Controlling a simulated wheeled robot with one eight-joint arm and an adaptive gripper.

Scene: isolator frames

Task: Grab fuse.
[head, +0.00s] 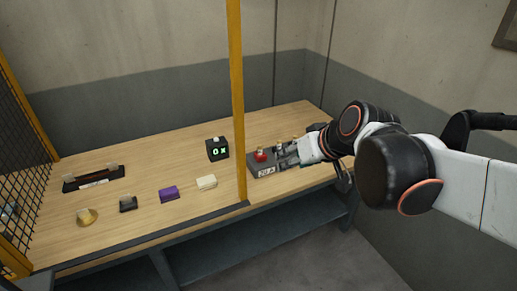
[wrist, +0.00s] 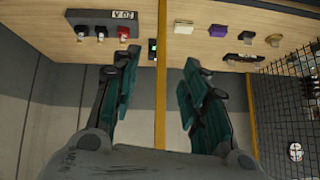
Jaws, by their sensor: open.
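I cannot tell for certain which piece is the fuse. A grey panel (head: 265,170) with a red piece (head: 261,156) and other small fittings stands on the bench; the panel (wrist: 97,14) and red piece (wrist: 123,32) also show in the wrist view. A long dark holder (head: 95,179) with pale end blocks lies at the far left; it shows in the wrist view (wrist: 238,60). My gripper (head: 288,156) appears in front of the panel's right part. In the wrist view my gripper (wrist: 159,78) has its teal-padded fingers spread, with nothing held between them.
A yellow post (head: 237,100) rises at the bench's front edge, left of my gripper. A black box with green digits (head: 217,149) stands behind. Cream (head: 206,182), purple (head: 169,194) and black (head: 128,204) blocks and a brass-coloured piece (head: 87,217) line the front. Mesh (head: 25,160) bounds the left.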

